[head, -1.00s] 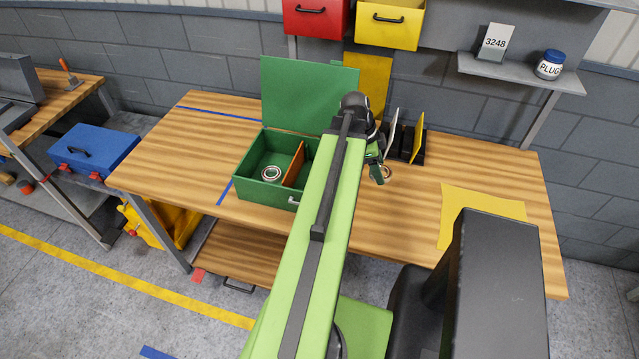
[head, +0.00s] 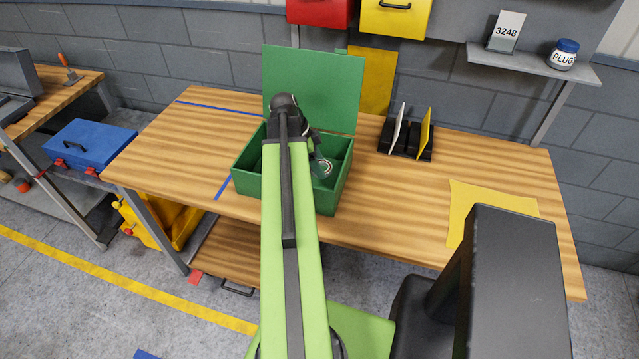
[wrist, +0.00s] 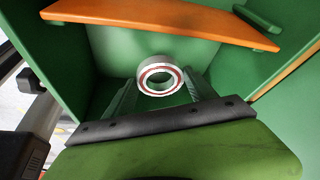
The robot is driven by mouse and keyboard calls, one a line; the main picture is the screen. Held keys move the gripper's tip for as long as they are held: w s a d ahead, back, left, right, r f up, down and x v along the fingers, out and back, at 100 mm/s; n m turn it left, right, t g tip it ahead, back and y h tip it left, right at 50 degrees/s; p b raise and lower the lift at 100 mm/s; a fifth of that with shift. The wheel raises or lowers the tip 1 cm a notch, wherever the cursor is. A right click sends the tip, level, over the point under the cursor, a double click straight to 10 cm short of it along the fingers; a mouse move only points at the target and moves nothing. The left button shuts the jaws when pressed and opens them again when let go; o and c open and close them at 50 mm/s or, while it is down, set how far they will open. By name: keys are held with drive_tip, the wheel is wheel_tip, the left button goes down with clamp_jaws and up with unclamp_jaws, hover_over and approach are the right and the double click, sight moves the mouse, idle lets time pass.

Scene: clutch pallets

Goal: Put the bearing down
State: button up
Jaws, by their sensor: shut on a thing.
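The bearing (wrist: 147,84) is a silver ring with a reddish-brown inner band. In the wrist view it sits between the fingertips of my gripper (wrist: 160,96), which is shut on it. In the head view my gripper (head: 321,163) and the bearing (head: 325,168) are over the right compartment of the open green box (head: 332,201). The orange divider (wrist: 165,17) shows across the top of the wrist view. I cannot tell whether the bearing touches the box floor.
The box's green lid (head: 325,80) stands upright behind it. A black rack (head: 405,151) with a white and a yellow panel is to the right. A yellow sheet (head: 480,205) lies on the wooden bench (head: 390,215). The bench between them is clear.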

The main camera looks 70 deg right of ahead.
sight(318, 182)
wheel_tip(318, 182, down, 6)
drive_tip(key=b, duration=0.4)
drive_tip(key=shift+r, duration=0.35)
drive_tip(key=shift+f, duration=0.25)
drive_tip(key=o, duration=1.7)
drive_tip(key=shift+r, duration=0.1)
drive_tip(key=p+v, duration=1.1)
drive_tip(key=v, duration=0.1)
drive_tip(key=shift+r, duration=0.15)
